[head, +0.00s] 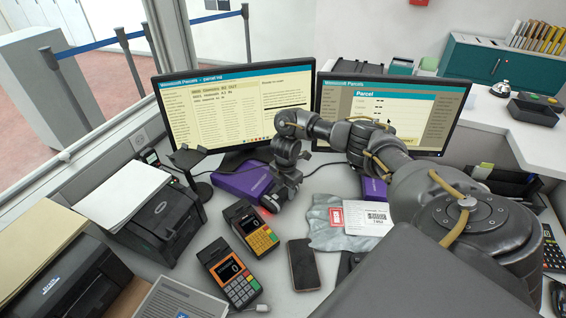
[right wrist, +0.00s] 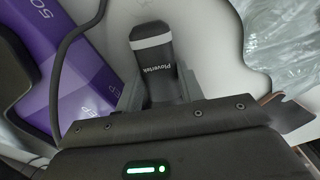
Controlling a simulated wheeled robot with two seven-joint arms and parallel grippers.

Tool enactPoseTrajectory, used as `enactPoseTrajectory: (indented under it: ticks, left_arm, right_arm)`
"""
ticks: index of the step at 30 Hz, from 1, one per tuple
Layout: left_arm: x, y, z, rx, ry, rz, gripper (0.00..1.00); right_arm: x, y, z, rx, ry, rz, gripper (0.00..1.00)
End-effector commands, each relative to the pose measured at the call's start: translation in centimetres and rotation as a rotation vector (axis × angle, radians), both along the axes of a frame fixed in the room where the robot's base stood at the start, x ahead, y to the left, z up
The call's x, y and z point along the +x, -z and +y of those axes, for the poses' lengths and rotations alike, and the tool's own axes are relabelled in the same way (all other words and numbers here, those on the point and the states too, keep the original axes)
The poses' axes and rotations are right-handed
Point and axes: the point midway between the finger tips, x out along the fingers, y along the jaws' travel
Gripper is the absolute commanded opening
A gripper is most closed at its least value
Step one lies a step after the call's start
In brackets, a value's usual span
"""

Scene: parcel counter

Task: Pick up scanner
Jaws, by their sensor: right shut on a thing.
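The scanner (right wrist: 152,52) is dark with a pale band and the word "Plovertek", and shows in the right wrist view between the finger pads. My right gripper (head: 279,194) is shut on it, reaching down over the counter in front of the left monitor. In the head view the scanner is mostly hidden by the gripper, and a small red glow shows beside it. I cannot tell whether the scanner touches the counter. My left gripper is not in view.
A purple box (head: 240,181) lies just behind the gripper. Two card terminals (head: 251,229) (head: 230,272) and a phone (head: 304,265) lie in front. A grey bag with a label (head: 325,236) is to the right. An empty black stand (head: 192,170) and two monitors (head: 235,105) (head: 450,110) stand behind.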

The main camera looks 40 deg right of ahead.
Motion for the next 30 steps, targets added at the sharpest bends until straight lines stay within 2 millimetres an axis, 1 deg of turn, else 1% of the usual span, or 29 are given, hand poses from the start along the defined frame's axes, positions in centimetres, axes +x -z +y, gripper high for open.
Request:
enactPoseTrajectory:
  ticks: [4,8,9,11,14,19,20,24,30]
  left_arm:
    - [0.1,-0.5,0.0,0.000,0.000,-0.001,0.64]
    - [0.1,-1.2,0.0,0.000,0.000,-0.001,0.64]
    - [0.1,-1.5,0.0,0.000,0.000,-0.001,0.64]
    - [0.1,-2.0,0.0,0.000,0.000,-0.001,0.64]
    - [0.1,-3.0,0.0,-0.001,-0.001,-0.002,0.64]
    - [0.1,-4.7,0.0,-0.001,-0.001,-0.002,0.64]
    - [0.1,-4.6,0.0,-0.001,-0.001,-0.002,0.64]
    - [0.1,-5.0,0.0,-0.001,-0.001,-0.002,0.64]
    - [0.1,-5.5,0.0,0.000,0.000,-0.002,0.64]
  right_arm:
    - [0.1,-1.2,-0.1,-0.002,-0.001,-0.002,0.10]
    - [0.2,-3.0,-0.1,-0.003,-0.001,-0.005,0.10]
    - [0.1,-3.7,-0.1,-0.002,-0.002,-0.004,0.10]
    - [-0.5,-4.4,0.4,-0.002,-0.005,-0.003,0.10]
    - [-1.6,-6.2,1.2,-0.001,-0.007,-0.003,0.10]
    - [-4.2,-10.0,3.0,-0.002,-0.007,-0.003,0.10]
    - [-4.9,-9.9,3.6,-0.001,-0.009,-0.002,0.10]
    - [-7.3,-11.0,5.4,-0.001,-0.008,-0.001,0.10]
    - [-9.9,-12.3,7.3,0.000,-0.005,-0.002,0.10]
